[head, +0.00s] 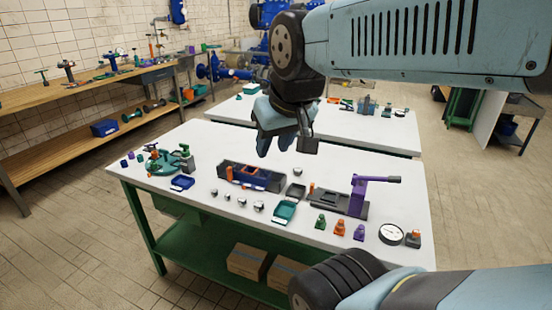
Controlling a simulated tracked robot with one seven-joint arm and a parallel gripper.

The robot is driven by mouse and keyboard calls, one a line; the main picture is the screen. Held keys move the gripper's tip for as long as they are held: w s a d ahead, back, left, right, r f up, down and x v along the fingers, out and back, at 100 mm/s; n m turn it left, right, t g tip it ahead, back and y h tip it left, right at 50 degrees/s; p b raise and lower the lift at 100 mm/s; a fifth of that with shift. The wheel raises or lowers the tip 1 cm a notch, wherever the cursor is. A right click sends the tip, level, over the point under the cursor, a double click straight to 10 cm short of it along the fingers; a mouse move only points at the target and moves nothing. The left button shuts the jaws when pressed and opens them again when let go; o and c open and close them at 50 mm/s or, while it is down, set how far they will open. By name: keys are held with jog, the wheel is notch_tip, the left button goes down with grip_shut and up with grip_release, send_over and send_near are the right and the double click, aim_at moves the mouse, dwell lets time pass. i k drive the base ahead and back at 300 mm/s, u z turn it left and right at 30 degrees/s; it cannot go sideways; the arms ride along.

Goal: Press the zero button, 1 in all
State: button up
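My gripper (287,148) hangs above the back part of the white-topped table (160,148), pointing down. Its fingertips look apart, with nothing seen between them. No button marked zero can be made out at this size. A round white dial gauge (391,234) lies at the table's front right. A small dark block with an orange top (413,238) sits just right of the gauge. I cannot tell whether either one carries the zero button. My gripper is well to the left of both, farther back and higher, touching neither.
A purple lever press (358,196) stands on a dark base at the right. Small green, orange and purple pieces (340,228) stand before it. A dark rack (250,177), silver knobs, trays (284,212) and a green round fixture (166,161) fill the middle and left.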

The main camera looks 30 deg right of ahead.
aim_at(416, 233)
jog(key=z, duration=0.05)
jog(key=k, duration=0.5)
jog(key=u, duration=1.45)
jog(key=i, duration=0.15)
jog(key=z, duration=3.5)
jog(key=k, duration=0.8)
jog(key=u, duration=0.3)
jog(key=i, duration=1)
jog(key=u, duration=0.05)
